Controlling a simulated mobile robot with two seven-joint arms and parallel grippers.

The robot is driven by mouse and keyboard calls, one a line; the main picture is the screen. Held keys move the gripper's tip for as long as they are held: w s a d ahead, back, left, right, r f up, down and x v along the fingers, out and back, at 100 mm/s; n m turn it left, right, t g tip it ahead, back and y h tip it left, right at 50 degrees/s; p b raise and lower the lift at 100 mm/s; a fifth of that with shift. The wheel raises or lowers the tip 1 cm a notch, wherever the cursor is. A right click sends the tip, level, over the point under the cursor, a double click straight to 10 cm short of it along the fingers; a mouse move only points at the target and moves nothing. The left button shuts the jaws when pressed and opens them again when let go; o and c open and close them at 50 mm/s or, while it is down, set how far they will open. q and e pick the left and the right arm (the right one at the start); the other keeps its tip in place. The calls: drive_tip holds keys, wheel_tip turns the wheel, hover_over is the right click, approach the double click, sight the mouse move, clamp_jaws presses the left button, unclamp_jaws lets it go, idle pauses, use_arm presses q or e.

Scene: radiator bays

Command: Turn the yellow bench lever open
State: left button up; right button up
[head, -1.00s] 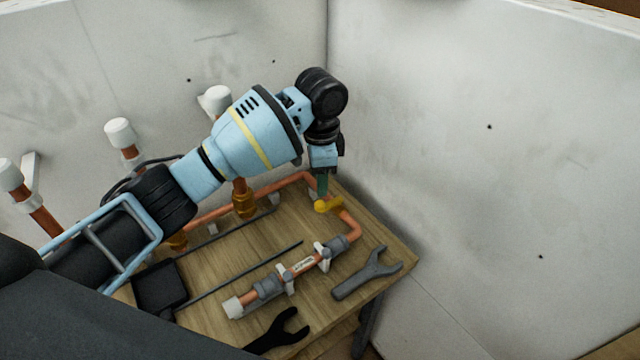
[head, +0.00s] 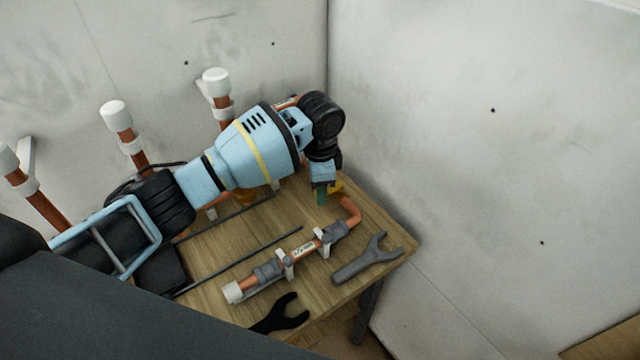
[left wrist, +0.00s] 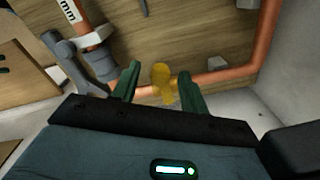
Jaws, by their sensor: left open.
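The yellow lever (left wrist: 162,78) sits on the copper pipe run (left wrist: 225,74) on the wooden bench. In the left wrist view it stands between the two green fingers of my left gripper (left wrist: 158,84), which are open, one on each side. I cannot tell whether either finger touches it. In the head view the left gripper (head: 321,196) points down at the bench's back right corner. It hides much of the yellow lever (head: 337,187) there. My right gripper is not in view.
A grey wrench (head: 367,260) and a black wrench (head: 280,315) lie on the bench (head: 222,271). A clamped copper pipe (head: 304,250) lies between them and the dark rods. Capped vertical pipes (head: 120,124) stand at the left wall. White walls close in behind and right.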

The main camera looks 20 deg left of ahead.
use_arm(q)
clamp_jaws()
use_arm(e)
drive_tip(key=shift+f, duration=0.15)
